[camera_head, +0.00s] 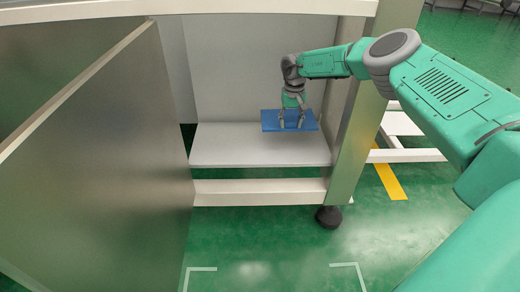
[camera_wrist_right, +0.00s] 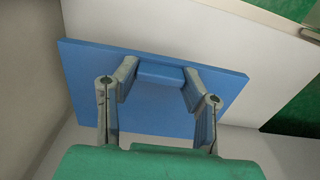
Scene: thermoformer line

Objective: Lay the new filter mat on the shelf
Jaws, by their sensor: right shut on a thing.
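The filter mat (camera_head: 270,122) is a flat blue rectangle with a raised block on top; it fills the middle of the right wrist view (camera_wrist_right: 90,70). My right gripper (camera_head: 292,122) is shut on the mat's raised block (camera_wrist_right: 160,73), with one finger on each side of it. The white shelf (camera_head: 245,155) is inside the open cabinet. In the head view the mat appears over the back right part of the shelf; whether it touches the shelf I cannot tell. My left gripper is not in view.
An open metal door (camera_head: 100,150) stands on the left of the cabinet. A cabinet post (camera_head: 352,120) rises close to my right forearm. The shelf's left and front parts are bare. A yellow floor stripe (camera_head: 390,182) lies to the right.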

